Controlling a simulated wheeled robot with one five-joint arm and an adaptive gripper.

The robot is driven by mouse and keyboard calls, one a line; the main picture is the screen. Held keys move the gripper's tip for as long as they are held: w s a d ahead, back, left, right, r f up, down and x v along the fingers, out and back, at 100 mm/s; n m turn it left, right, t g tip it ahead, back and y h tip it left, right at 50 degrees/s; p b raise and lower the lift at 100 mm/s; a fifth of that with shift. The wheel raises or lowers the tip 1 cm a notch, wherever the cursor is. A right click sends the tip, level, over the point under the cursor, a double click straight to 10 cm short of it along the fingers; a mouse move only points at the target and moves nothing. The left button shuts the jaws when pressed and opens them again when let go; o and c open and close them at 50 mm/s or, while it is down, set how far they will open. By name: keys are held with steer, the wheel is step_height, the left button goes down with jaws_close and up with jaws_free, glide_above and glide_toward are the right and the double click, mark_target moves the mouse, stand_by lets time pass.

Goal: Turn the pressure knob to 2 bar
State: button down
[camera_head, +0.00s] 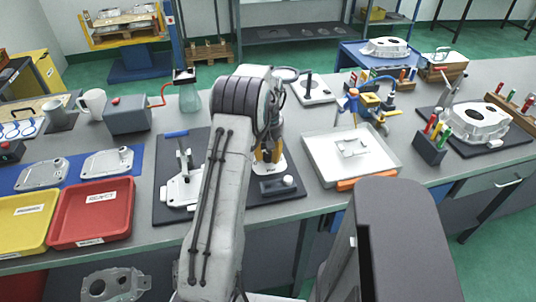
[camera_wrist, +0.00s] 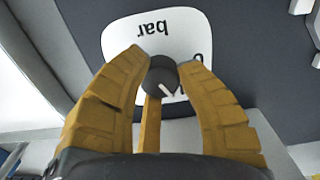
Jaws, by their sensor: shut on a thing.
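The pressure knob (camera_wrist: 158,74) is a small dark round knob with a white pointer line. In the wrist view it sits between my gripper's fingertips, its line slanting to the lower right. Behind it is a white dial plate (camera_wrist: 170,22) with "bar" upside down; a finger partly covers a mark at the right, and other scale marks are hidden. My gripper (camera_wrist: 164,66) has yellow-brown fingers shut on the knob. In the head view my gripper (camera_head: 268,153) is over the white plate (camera_head: 284,166) on a dark mat, and the knob is hidden there.
A white casting fixture (camera_head: 182,186) is at left, a grey tray (camera_head: 320,166) at right. Red (camera_head: 62,222) and yellow bins (camera_head: 10,243) lie at front left.

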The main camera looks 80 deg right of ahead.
mark_target(268, 154)
steer(key=c, duration=2)
jaws_free()
steer(key=m, duration=0.5)
steer(key=shift+a+f+m, duration=0.15)
steer(key=shift+f+m, duration=0.05)
steer(key=shift+m, duration=0.1)
steer(key=m, duration=0.5)
steer(key=shift+m, duration=0.3)
steer(key=o, duration=1.2)
steer(key=shift+r, duration=0.1)
step_height(268, 154, up, 12)
